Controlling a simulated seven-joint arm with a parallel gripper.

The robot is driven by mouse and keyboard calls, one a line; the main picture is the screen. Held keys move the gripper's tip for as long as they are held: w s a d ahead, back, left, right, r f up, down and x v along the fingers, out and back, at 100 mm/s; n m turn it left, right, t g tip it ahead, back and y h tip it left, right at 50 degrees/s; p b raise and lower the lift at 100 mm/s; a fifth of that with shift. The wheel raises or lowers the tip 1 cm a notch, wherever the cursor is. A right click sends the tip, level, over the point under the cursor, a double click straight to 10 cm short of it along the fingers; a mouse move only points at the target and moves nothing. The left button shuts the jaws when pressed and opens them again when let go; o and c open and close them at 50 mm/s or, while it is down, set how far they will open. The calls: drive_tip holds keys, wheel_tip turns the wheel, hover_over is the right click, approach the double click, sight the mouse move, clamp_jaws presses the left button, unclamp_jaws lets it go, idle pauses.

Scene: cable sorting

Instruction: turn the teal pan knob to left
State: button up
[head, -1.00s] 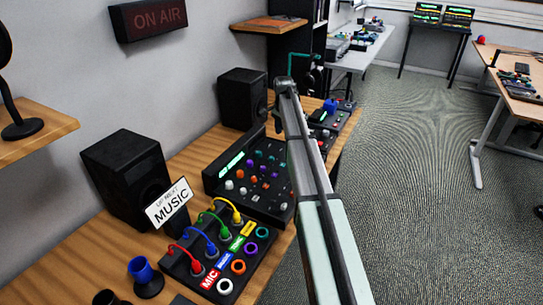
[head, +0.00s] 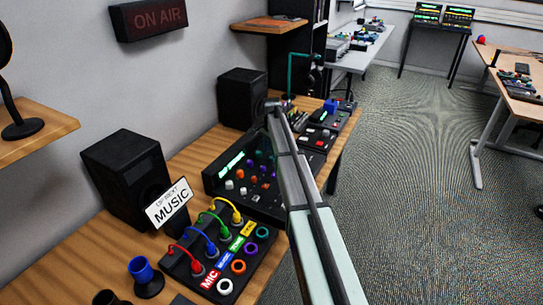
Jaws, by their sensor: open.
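The black mixer (head: 214,181) lies on the wooden desk, with a lit green display (head: 231,164) and rows of small white, orange and purple knobs. The knobs are too small for me to pick out the teal pan knob surely, and my arm covers the mixer's right part. My arm reaches in from the lower right, and its far visible joint is above the back of the mixer, near the rear speaker. My gripper does not show; the arm seems to hide it.
A patch panel (head: 181,268) with colored cables and rings sits in front of the mixer. Two black speakers (head: 126,172) (head: 239,98) stand along the wall. A MUSIC sign (head: 168,202) stands beside the panel. More small gear, including a blue item (head: 331,106), lies behind the mixer.

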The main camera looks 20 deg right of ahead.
drive_tip(key=shift+f, duration=1.5)
drive_tip(key=shift+c, duration=0.2)
clamp_jaws()
